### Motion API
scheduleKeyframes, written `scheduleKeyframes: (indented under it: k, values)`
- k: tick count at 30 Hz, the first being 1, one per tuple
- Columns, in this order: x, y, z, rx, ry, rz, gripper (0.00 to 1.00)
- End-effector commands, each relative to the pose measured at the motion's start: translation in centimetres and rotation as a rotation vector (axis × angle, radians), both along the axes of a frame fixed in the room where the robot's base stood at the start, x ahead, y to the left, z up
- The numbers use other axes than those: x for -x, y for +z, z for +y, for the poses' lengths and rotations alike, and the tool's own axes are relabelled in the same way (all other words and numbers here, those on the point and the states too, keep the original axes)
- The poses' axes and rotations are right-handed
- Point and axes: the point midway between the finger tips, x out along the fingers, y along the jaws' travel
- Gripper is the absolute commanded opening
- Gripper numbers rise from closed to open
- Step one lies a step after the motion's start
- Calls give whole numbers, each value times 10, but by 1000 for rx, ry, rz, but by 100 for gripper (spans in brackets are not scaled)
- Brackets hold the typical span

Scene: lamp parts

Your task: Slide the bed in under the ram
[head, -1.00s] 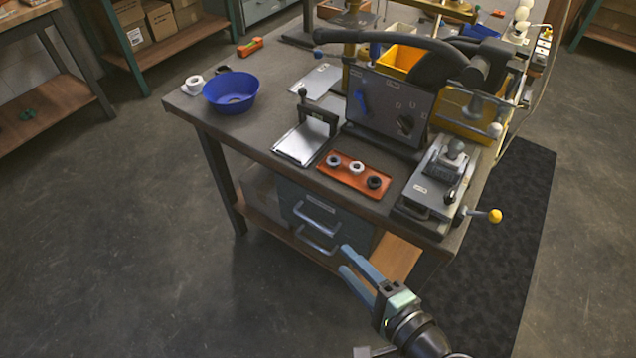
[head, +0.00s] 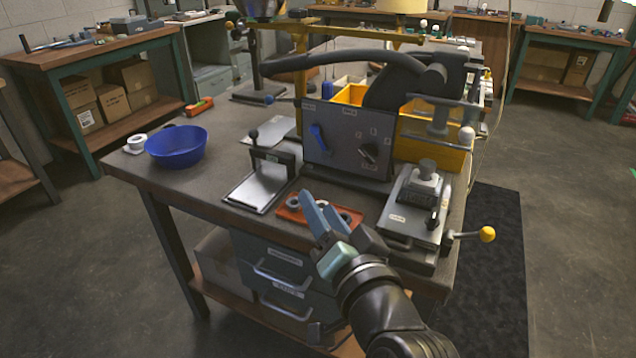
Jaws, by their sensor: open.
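On the right front of the bench is a grey flat unit (head: 408,218) with a labelled plate, a grey block (head: 425,178) on top and a side lever with a yellow knob (head: 487,234). A silver plate (head: 258,190) with a black-knobbed lever lies left of the upright grey panel (head: 335,142). I cannot tell for sure which plate is the bed. A grey upright post with a crossbar (head: 439,117) behind the flat unit may be the ram. My gripper (head: 318,206) is open and empty, in front of the orange tray and partly hiding it.
The orange tray (head: 290,214) holds small rings. A blue bowl (head: 176,147) and a white roll (head: 136,142) sit at the left. A long black arm (head: 330,60) reaches over the panel. Yellow bins (head: 430,150) stand behind. Drawers (head: 283,283) are below the bench front.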

Motion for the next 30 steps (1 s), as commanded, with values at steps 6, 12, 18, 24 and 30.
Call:
scheduleKeyframes:
  k: [6, 12, 18, 24, 30]
  values:
    - [-1, 29, 6, 152, -58, -175, 46]
    - [9, 62, 13, 279, -125, -336, 46]
    - [29, 95, 20, 390, -203, -502, 46]
    - [58, 124, 27, 485, -291, -661, 46]
    - [86, 145, 31, 550, -371, -782, 46]
